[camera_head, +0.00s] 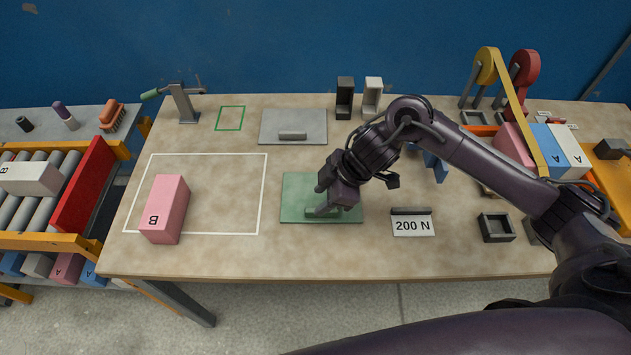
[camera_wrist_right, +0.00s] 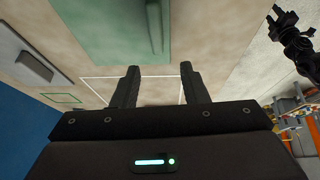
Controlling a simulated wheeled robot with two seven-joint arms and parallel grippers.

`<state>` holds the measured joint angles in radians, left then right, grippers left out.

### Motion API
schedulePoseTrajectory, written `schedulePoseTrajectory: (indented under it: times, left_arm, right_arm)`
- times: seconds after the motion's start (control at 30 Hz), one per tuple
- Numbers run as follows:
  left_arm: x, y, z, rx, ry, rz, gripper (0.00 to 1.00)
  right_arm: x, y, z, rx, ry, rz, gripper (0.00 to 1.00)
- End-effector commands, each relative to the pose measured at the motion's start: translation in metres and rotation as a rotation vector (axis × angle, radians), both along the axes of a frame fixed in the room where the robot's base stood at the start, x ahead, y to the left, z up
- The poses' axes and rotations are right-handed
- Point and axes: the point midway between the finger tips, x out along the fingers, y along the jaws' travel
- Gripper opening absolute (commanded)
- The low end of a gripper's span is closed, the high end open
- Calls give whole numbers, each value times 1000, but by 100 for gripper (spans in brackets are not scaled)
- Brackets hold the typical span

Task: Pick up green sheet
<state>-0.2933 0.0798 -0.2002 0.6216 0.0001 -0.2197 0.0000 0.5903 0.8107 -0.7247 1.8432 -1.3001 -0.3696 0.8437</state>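The green sheet (camera_head: 297,190) lies flat at the middle of the table, with a raised green handle bar (camera_head: 322,213) near its front edge. My right gripper (camera_head: 322,198) is over the sheet, close to the bar, and hides part of it. In the right wrist view, the two fingers of my right gripper (camera_wrist_right: 158,75) are spread with nothing between them. The sheet (camera_wrist_right: 100,30) and its bar (camera_wrist_right: 155,25) show beyond the fingertips. A dark gripper-like part (camera_wrist_right: 290,30) at upper right there seems to be my left gripper; its fingers are unclear.
A grey sheet with a handle (camera_head: 300,120) lies behind the green one. A 200 N label (camera_head: 413,226) and a dark tray (camera_head: 496,228) are to the right. Bare table lies between sheet and outline.

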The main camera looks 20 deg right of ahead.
Motion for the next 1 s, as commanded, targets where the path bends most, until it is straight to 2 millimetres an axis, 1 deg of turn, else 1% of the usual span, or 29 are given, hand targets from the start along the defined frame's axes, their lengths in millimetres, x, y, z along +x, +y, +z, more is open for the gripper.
schedulePoseTrajectory:
  times: [0.03,0.1,0.2,0.4,0.5,0.6,0.73,0.9,1.0]
  left_arm:
    - [4,0,0,0,-5,0,36]
    - [7,-1,1,-1,-10,-1,36]
    - [6,-1,1,-1,-8,-1,36]
    - [-15,1,2,2,21,-1,36]
    - [-20,1,6,2,28,-1,36]
    - [-18,1,11,2,26,-1,36]
    - [-12,1,11,1,17,-1,36]
    - [-1,0,12,-1,0,-1,36]
    - [0,0,12,-1,-2,-1,36]
  right_arm:
    - [0,-15,2,-24,32,-4,40]
    - [-3,-26,3,-40,69,-11,40]
    - [-5,-30,-2,-50,96,-13,40]
    - [-3,-21,-21,-49,98,-13,40]
    - [0,-13,-30,-48,97,-12,40]
    - [3,-4,-43,-47,97,-13,40]
    - [5,1,-59,-50,95,-13,40]
    - [6,3,-66,-51,92,-12,40]
    - [6,3,-65,-51,91,-13,40]
